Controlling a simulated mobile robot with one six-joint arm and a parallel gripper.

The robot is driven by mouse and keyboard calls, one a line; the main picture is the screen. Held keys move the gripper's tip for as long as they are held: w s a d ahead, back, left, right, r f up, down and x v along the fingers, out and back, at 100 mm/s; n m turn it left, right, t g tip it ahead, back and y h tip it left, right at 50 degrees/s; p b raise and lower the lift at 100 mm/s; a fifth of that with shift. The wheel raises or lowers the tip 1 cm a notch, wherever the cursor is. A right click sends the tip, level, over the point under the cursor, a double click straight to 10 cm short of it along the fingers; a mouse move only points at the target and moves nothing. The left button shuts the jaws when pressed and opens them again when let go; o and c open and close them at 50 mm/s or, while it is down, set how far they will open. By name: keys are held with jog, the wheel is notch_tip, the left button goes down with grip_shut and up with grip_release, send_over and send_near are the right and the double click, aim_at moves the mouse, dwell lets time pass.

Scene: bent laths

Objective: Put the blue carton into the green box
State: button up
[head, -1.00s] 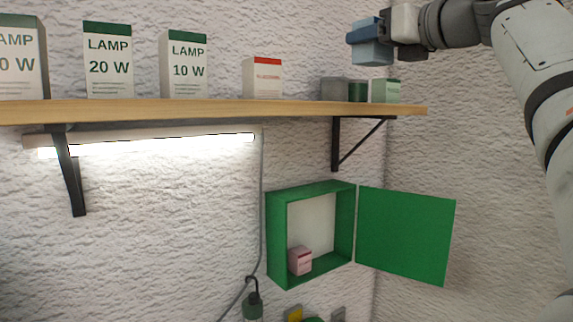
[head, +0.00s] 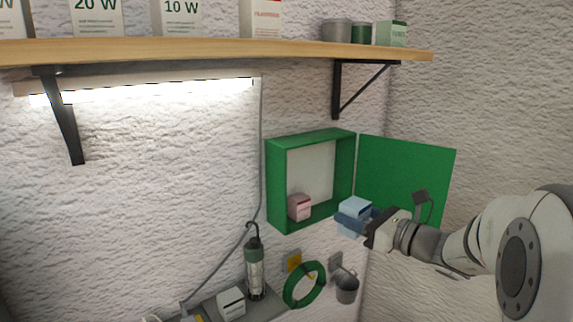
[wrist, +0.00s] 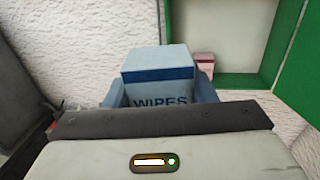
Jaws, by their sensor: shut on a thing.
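My gripper (head: 362,221) is shut on the blue carton (head: 355,207). It holds the carton just in front of the lower right part of the green box (head: 275,190), outside it. In the wrist view the carton (wrist: 158,62) reads "WIPES" and sits between the blue fingers. The green box is fixed to the wall with its door (head: 405,180) swung open to the right. In the wrist view the open green box (wrist: 235,82) is ahead and to the right of the carton.
A small pink carton (head: 300,207) stands inside the green box at the left. A wooden shelf (head: 200,50) with cartons and tins runs above. Below are a lamp (head: 254,270), a green ring (head: 304,285) and a grey cup (head: 347,287). The box's right half looks free.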

notch_tip(320, 180, down, 44)
jog(key=w+m+t+h+b, duration=0.2)
jog(key=m+t+h+b, duration=0.1)
jog(key=b, duration=0.5)
jog(key=shift+w+f+h, duration=0.15)
jog(key=shift+h, duration=0.55)
